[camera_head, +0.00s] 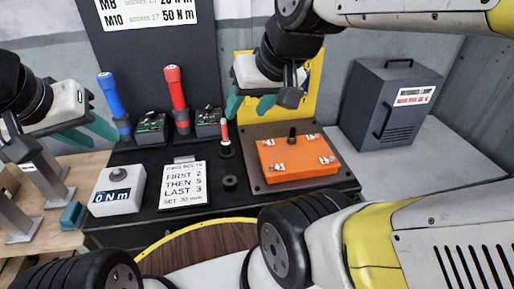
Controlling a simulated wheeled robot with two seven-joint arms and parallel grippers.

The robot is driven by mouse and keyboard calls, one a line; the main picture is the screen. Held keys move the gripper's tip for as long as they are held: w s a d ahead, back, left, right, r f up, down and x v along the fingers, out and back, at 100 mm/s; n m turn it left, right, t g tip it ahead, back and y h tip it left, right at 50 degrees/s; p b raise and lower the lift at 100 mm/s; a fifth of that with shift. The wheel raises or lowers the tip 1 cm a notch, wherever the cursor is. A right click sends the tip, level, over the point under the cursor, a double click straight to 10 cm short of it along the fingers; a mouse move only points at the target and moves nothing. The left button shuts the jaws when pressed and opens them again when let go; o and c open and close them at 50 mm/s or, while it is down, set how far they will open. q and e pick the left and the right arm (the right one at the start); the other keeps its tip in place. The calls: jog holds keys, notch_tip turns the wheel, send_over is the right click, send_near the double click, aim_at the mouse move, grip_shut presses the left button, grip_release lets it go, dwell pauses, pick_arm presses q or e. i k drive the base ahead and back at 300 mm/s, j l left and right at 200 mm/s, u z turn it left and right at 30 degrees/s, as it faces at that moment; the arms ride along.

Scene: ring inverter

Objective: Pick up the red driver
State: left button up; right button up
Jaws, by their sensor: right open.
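The red driver (176,88) stands upright in a dark holder on the black bench mat, left of centre. My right gripper (250,105) is to the right of the red driver, above the mat near the orange box. Its teal fingers are spread and empty. My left gripper (88,132) is at the left, near the lower part of the blue driver (109,94). Its teal fingers look apart with nothing between them. Neither gripper appears to hold the red driver, and its red handle is in full view.
An orange box (296,158) sits on a dark plate at the right. A grey cabinet (388,105) stands at the back right.

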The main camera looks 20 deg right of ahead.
aim_at(172, 75)
jog(key=u, duration=0.45)
jog(key=k+l+u, duration=0.1)
jog(key=u, duration=0.3)
jog(key=k+u, duration=0.1)
jog(key=u, duration=0.35)
jog(key=k+u, duration=0.1)
jog(key=u, duration=0.35)
jog(key=k+l+u, duration=0.1)
jog(key=k+l, duration=0.25)
jog(key=l, duration=0.25)
